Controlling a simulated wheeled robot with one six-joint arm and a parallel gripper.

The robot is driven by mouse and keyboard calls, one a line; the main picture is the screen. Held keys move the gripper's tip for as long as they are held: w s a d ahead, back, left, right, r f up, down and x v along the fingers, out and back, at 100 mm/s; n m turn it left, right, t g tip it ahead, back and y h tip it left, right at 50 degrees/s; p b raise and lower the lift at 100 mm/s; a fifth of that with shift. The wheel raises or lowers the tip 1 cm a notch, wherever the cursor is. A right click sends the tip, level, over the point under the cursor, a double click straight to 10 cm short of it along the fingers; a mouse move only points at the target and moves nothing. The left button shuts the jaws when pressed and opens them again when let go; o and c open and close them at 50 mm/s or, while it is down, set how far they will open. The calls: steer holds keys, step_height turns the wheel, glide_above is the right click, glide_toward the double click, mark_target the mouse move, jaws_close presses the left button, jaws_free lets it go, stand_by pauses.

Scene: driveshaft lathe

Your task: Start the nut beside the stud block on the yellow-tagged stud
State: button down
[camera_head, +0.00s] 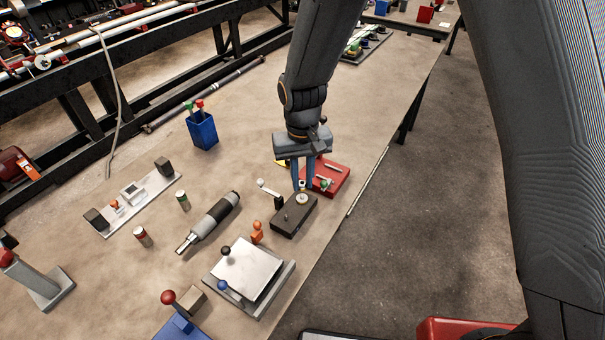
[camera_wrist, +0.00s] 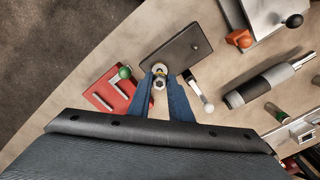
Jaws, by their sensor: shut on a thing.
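The dark stud block (camera_head: 291,218) lies on the bench below my gripper (camera_head: 303,187); it also shows in the wrist view (camera_wrist: 180,50). The yellow-tagged stud (camera_wrist: 160,68) is at the block end nearest my gripper, with a yellow ring around it. My blue fingers are shut on a small metal nut (camera_wrist: 159,84), seen between the tips in the wrist view. The nut appears right beside or over the tagged stud; I cannot tell whether it touches the thread. A second, bare stud (camera_wrist: 195,46) stands toward the block's other end.
A red tray (camera_head: 335,178) with a green-knobbed part is close beside my gripper. A white-ended lever (camera_head: 268,189) lies on the other side. An orange piece (camera_head: 257,232), a metal plate fixture (camera_head: 245,275) and a grey cylindrical tool (camera_head: 211,221) are nearby. The bench edge is close on the right.

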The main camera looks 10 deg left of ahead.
mark_target(302, 196)
steer(key=shift+f, duration=0.85)
steer(key=shift+f+b, duration=0.3)
steer(key=shift+f, duration=0.7)
stand_by(1.8)
steer(key=c, duration=1.5)
jaws_free()
steer(key=shift+c, duration=0.2)
steer(key=shift+r, duration=0.1)
step_height(302, 196, up, 8)
steer(key=b, duration=0.2)
steer(key=shift+f, duration=0.2)
